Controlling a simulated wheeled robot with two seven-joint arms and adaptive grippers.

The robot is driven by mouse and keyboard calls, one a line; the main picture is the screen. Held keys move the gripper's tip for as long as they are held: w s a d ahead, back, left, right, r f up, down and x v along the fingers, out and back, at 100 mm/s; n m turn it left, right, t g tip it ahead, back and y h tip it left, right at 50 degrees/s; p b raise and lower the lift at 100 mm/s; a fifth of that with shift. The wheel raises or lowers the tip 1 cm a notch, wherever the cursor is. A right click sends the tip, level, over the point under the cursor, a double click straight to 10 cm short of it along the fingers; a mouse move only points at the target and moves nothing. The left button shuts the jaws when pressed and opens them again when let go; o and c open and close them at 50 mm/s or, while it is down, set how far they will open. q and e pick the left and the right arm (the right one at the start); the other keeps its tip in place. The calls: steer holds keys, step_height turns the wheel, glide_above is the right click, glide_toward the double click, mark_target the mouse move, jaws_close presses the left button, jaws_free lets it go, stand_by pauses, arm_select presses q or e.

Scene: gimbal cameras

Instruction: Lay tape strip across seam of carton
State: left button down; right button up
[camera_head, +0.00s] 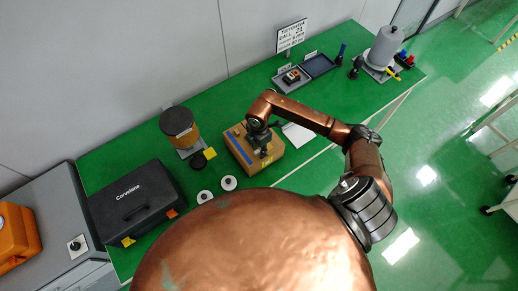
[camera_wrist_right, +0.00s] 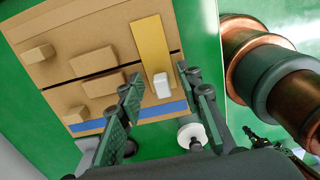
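The carton (camera_head: 243,134) is a brown box on the green table, below my right gripper (camera_head: 264,151). In the right wrist view the carton top (camera_wrist_right: 108,33) has a dark seam (camera_wrist_right: 85,75). A yellow-tan tape strip (camera_wrist_right: 151,40) lies over the seam line, with a small white tab (camera_wrist_right: 161,86) near its lower end. The right gripper's fingers (camera_wrist_right: 163,85) are apart, one on either side of the tab. I cannot tell whether they touch the carton. My left gripper is out of view.
Several raised tan blocks (camera_wrist_right: 93,60) and a blue band (camera_wrist_right: 150,110) are on the carton. A black case (camera_head: 135,199), a brown canister (camera_head: 179,126) and white rolls (camera_head: 228,183) stand to its left. A tray (camera_head: 318,66) and a grey cylinder (camera_head: 384,46) are farther back right.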

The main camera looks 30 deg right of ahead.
step_height(320, 180, up, 12)
stand_by(0.6)
